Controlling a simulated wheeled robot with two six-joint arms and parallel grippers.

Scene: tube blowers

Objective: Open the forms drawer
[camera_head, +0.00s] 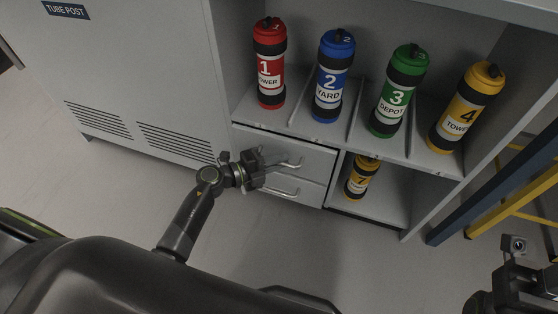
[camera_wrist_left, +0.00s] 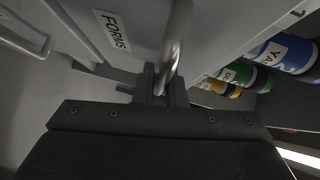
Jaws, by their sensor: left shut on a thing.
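The forms drawer (camera_head: 285,145) is the upper of two stacked drawers low in the grey cabinet. Its label reads FORMS in the left wrist view (camera_wrist_left: 112,31). Its silver bar handle (camera_wrist_left: 175,45) passes between my left gripper's fingers (camera_wrist_left: 165,86), which are shut on it. In the head view my left gripper (camera_head: 266,166) reaches this handle (camera_head: 291,163) from the left. I cannot tell whether the drawer front stands slightly out. Part of my right gripper (camera_head: 522,285) shows at the lower right, away from the drawers; its fingers are unclear.
The lower drawer has its own handle (camera_head: 283,191). Red (camera_head: 269,62), blue (camera_head: 333,75), green (camera_head: 399,90) and yellow (camera_head: 466,107) tubes stand on the shelf above. Another yellow tube (camera_head: 361,178) stands in the lower compartment. Bare floor (camera_head: 330,255) lies before the drawers.

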